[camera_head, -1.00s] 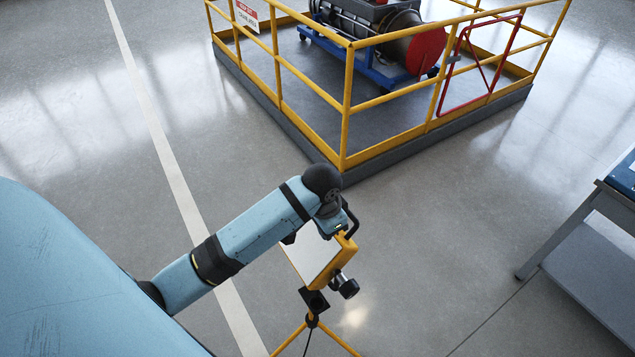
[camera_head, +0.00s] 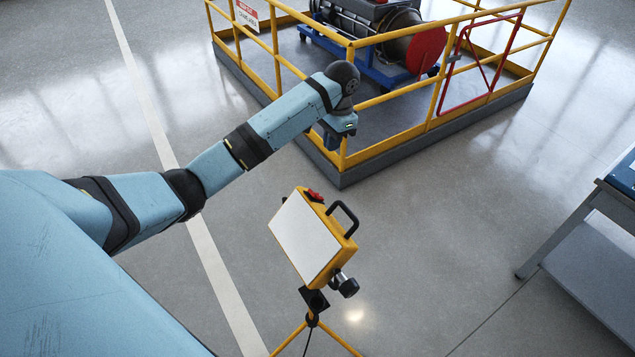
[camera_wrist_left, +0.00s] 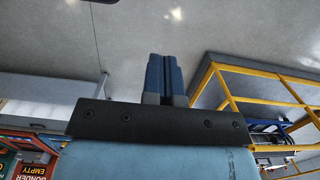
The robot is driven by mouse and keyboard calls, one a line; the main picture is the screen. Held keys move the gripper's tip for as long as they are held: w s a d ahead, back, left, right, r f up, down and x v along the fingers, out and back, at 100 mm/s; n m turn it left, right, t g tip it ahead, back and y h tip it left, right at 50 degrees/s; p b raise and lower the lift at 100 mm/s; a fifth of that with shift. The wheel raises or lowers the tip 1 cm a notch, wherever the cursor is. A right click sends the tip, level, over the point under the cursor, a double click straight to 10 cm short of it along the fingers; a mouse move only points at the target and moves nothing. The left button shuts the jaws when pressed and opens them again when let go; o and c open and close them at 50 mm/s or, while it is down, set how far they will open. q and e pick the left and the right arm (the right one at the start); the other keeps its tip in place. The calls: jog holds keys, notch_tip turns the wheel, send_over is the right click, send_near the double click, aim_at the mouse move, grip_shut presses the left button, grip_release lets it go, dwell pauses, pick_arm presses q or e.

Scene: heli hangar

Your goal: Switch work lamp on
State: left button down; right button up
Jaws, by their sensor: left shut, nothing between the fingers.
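The work lamp has a yellow housing (camera_head: 340,243), a pale white front panel (camera_head: 303,240) facing left, a black handle and a dark knob (camera_head: 345,285). It stands upright on a yellow tripod. A red switch (camera_head: 315,196) shows on its top edge. I cannot tell whether the panel is lit. My left gripper (camera_head: 333,140) is beyond and above the lamp in the head view, apart from it. In the left wrist view its two blue fingers (camera_wrist_left: 163,78) are together with nothing between them. The lamp does not show clearly there. My right gripper is out of view.
A yellow railing (camera_head: 346,95) encloses a low grey platform behind the lamp, close to my left gripper in the picture. An engine on a blue cart (camera_head: 380,72) stands inside. A grey workbench (camera_head: 590,250) is at the right. The floor around the tripod is clear.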

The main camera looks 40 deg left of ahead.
pick_arm(q)
jog(key=shift+f, duration=0.1)
jog(key=p, duration=0.1)
send_over(316, 193)
jog(key=w, duration=0.1)
jog(key=f, duration=1.1)
jog(key=shift+w+d+f, duration=0.1)
jog(key=shift+w+d, duration=0.05)
jog(key=shift+d, duration=0.2)
jog(key=shift+s+a+f+p, duration=0.2)
jog(key=shift+s+f+p, duration=0.1)
jog(key=shift+s+f, duration=0.15)
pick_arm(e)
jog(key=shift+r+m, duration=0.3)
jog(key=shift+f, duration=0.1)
